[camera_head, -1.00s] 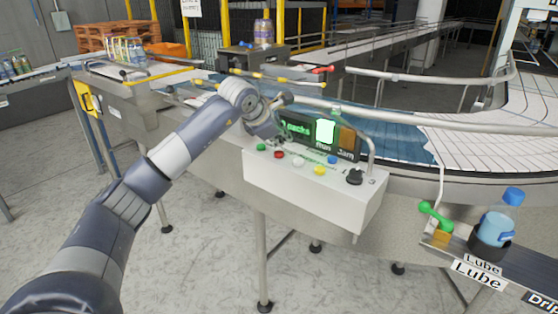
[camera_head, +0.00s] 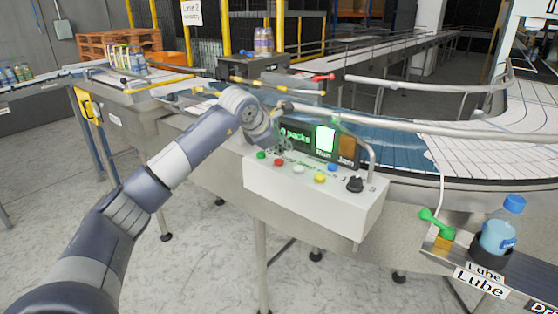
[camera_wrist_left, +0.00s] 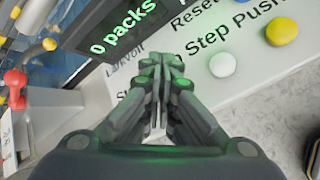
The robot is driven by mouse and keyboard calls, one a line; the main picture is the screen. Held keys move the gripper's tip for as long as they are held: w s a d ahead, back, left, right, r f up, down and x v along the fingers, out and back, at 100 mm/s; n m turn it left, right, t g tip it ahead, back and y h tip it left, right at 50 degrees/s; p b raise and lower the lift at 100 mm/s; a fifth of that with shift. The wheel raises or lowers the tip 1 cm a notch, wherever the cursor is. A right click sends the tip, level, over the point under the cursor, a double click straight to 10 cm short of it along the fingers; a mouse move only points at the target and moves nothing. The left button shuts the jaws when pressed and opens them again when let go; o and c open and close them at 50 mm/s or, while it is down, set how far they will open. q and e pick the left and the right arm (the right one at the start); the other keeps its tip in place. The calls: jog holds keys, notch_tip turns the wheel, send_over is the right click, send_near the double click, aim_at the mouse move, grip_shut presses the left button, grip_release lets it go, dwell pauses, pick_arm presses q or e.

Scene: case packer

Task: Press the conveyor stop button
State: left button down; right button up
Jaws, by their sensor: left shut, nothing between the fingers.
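The control box (camera_head: 300,195) has a sloped white top with a row of buttons. A red button (camera_head: 279,162) sits between a green button (camera_head: 261,155) and a white button (camera_head: 299,169). My left gripper (camera_head: 277,148) is over the left part of this panel, near the red button. In the left wrist view the left gripper (camera_wrist_left: 161,68) is shut and empty, pointing at the panel. The red button is hidden there behind the fingers; the white button (camera_wrist_left: 222,64) shows to their right. Whether the fingertips touch anything cannot be told. My right gripper is out of view.
A display (camera_head: 308,138) reading "0 packs" stands behind the buttons, with a metal guard bar (camera_head: 371,150) at its right. A yellow button (camera_head: 320,179), a blue button (camera_head: 332,167) and a black knob (camera_head: 355,185) lie further right.

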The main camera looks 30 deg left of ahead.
aim_at(281, 160)
pick_arm(q)
jog(key=shift+f, duration=0.1)
dwell(0.4)
jog(key=shift+f+b, duration=0.3)
jog(key=shift+f+b, duration=0.4)
jog(key=shift+f, duration=0.2)
dwell(0.7)
jog(key=shift+r, duration=0.1)
jog(key=shift+r+p, duration=0.75)
jog(key=shift+r, duration=0.1)
jog(key=shift+r, duration=0.15)
notch_tip(281, 160, up, 5)
jog(key=p, duration=0.3)
jog(key=shift+p, duration=0.4)
